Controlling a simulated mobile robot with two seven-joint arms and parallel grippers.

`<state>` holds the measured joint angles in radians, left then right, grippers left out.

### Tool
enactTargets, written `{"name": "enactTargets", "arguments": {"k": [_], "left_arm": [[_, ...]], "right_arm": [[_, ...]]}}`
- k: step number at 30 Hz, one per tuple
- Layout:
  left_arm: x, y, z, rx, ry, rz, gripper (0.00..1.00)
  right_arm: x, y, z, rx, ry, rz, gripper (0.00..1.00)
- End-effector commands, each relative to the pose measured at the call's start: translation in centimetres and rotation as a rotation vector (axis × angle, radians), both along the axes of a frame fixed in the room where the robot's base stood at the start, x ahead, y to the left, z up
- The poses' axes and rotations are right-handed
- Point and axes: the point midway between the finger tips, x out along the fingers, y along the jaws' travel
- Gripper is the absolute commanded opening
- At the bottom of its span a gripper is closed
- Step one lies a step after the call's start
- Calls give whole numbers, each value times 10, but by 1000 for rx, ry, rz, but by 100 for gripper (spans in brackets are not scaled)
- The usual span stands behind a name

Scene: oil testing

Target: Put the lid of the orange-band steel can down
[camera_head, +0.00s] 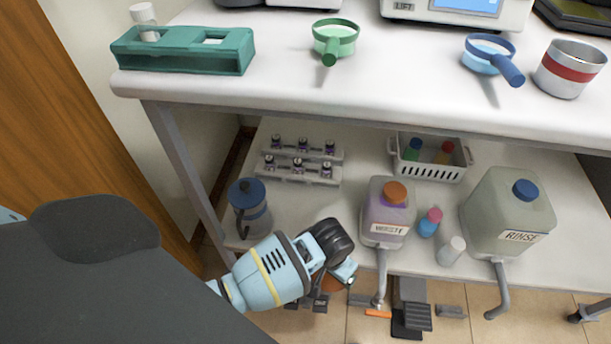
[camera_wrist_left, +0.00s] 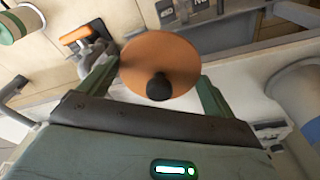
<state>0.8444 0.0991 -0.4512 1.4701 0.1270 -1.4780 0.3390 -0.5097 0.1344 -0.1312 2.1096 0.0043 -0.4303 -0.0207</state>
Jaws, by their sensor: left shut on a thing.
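The lid (camera_wrist_left: 182,64) is an orange-brown disc with a black knob in the left wrist view. It sits between the two fingers of my left gripper (camera_wrist_left: 158,82), which is shut on it. In the head view, my left gripper (camera_head: 333,283) is low, in front of the lower shelf, left of the waste jug. A sliver of the lid shows there beneath it. I cannot make out a can with an orange band. A steel can with a red band (camera_head: 563,82) stands on the upper table at the right. My right gripper is not in view.
The lower shelf (camera_head: 345,207) holds the waste jug (camera_head: 388,213), a rinse jug (camera_head: 507,212), a blue-lidded jar (camera_head: 249,208), a white basket (camera_head: 431,170) and vial racks (camera_head: 298,174). The upper tabletop (camera_head: 420,85) has a clear middle front, with green and blue cups behind.

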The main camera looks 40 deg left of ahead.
Motion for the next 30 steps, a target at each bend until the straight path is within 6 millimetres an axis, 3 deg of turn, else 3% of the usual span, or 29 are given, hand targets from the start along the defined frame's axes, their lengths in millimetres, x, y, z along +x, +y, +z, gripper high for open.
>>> {"name": "enactTargets", "arguments": {"k": [6, 15, 30], "left_arm": [[25, 47, -8, 5, 1, 5, 69], [55, 101, -13, 3, 1, 4, 69], [69, 125, -14, 1, -1, 4, 69]], "right_arm": [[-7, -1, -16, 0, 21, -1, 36], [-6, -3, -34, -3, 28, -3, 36], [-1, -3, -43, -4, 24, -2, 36]]}}
